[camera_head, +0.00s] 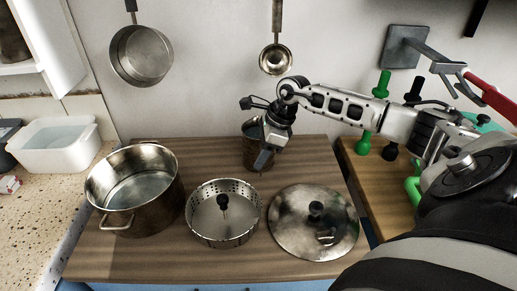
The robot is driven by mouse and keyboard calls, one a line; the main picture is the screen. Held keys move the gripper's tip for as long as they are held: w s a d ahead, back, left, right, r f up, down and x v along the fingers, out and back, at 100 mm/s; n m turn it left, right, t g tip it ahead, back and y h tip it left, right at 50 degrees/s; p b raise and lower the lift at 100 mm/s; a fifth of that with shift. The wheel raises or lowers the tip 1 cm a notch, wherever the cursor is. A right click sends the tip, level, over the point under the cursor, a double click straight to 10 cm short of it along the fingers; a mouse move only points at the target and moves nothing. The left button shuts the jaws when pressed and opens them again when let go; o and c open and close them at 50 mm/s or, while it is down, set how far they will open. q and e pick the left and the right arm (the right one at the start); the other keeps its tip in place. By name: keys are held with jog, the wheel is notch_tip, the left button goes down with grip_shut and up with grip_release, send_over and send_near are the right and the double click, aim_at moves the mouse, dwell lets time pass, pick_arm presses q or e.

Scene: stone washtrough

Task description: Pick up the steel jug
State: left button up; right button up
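The steel jug (252,129) appears to be the dark, cylindrical metal vessel standing upright at the back middle of the wooden worktop (200,156). My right gripper (264,159) reaches in from the right and points down at the jug. It overlaps the jug's right side and front, hiding part of it. I cannot tell whether the fingers touch the jug or how far apart they are. My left gripper is not in view.
A large steel pot (120,221) stands at the left, with a perforated strainer (213,237) beside it and a round lid (290,236) to the right. A pan (141,54) and a ladle (276,59) hang on the wall. Green dumbbells (364,143) stand at the right.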

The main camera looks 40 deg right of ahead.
grip_shut()
jog(key=shift+r, duration=0.1)
